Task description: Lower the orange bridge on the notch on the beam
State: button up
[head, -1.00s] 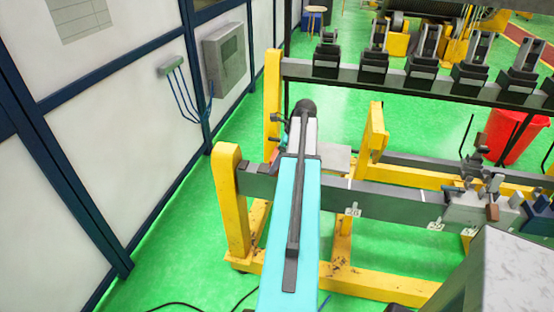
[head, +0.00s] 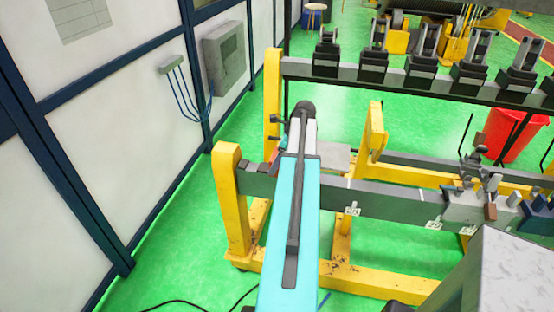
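The dark grey beam (head: 390,204) runs across the head view between yellow uprights, with white number tags on its side. My cyan arm crosses in front of its left part. I cannot make out a notch on the beam. No orange bridge can be told apart for sure; small dark and reddish parts (head: 272,160) show just left of my arm, near the beam's left end, too small to name. My gripper is not visible; the arm hides the area behind it.
A yellow upright (head: 231,200) stands left of my arm, and a yellow piece (head: 376,130) right of it. Metal clamps (head: 475,205) sit on the beam at right. A rear rail (head: 420,82) carries several black holders. A red bin (head: 515,138) stands behind. The wall is at left.

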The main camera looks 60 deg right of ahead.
aim_at(276, 154)
jog(key=shift+f+b, duration=0.5)
jog(key=shift+f, duration=2.05)
dwell(0.4)
jog(key=shift+p, duration=0.3)
dwell(0.5)
jog(key=o, duration=1.3)
jog(key=shift+o, duration=0.3)
jog(key=shift+r, duration=0.1)
jog(key=shift+r+p, duration=3.15)
jog(key=shift+r, duration=1.3)
jog(key=shift+s, duration=0.1)
